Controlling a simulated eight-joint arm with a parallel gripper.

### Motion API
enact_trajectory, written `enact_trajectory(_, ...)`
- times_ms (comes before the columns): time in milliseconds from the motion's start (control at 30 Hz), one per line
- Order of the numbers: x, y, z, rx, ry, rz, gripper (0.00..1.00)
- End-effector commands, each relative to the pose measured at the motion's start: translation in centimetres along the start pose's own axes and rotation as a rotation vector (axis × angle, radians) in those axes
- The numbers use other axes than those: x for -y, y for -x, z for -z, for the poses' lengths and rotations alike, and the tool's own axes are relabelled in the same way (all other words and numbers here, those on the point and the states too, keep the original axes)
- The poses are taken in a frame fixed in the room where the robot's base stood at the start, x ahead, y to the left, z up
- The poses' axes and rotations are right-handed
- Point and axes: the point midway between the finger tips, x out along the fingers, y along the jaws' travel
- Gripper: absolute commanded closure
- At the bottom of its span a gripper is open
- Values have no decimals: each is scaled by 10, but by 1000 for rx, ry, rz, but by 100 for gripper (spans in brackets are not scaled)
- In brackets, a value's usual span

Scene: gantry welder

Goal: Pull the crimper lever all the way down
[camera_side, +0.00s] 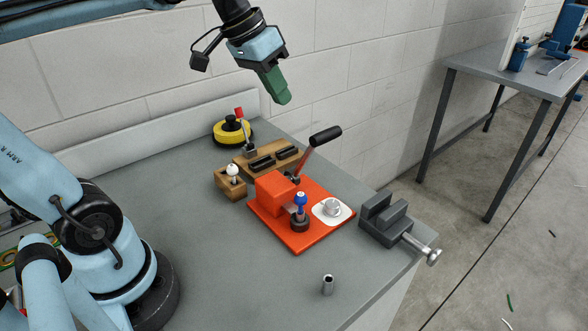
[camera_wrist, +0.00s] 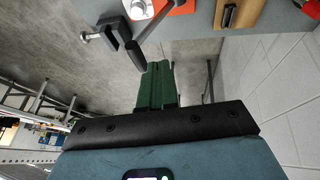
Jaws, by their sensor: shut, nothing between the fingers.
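The crimper is an orange base plate (camera_side: 285,233) with an orange block, lying on the grey bench. Its lever has a red shaft (camera_side: 305,160) and a black grip (camera_side: 326,135), raised and leaning up to the right. My gripper (camera_side: 285,99) has green fingers, shut and empty, in the air above and left of the black grip, apart from it. In the wrist view the green fingertips (camera_wrist: 157,66) appear just right of the black grip (camera_wrist: 136,57); the depth between them is hard to tell there. The orange base (camera_wrist: 182,7) is partly cut off at the top.
A dark grey vise (camera_side: 384,222) stands right of the crimper, near the bench edge. A wooden rack (camera_side: 277,163), a wooden block with a white knob (camera_side: 230,183) and a yellow-black round item (camera_side: 232,130) sit behind and left. A small metal cylinder (camera_side: 328,284) stands in front.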

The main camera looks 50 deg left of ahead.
Motion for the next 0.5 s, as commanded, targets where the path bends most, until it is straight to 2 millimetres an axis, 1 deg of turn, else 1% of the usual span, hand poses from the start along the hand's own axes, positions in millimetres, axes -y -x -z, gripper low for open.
enact_trajectory(33,5,9,11,14,7,-23,100)
enact_trajectory(200,15,34,36,49,3,-104,100)
enact_trajectory(333,20,45,46,59,-3,-145,100)
enact_trajectory(500,22,51,52,63,-7,-168,100)
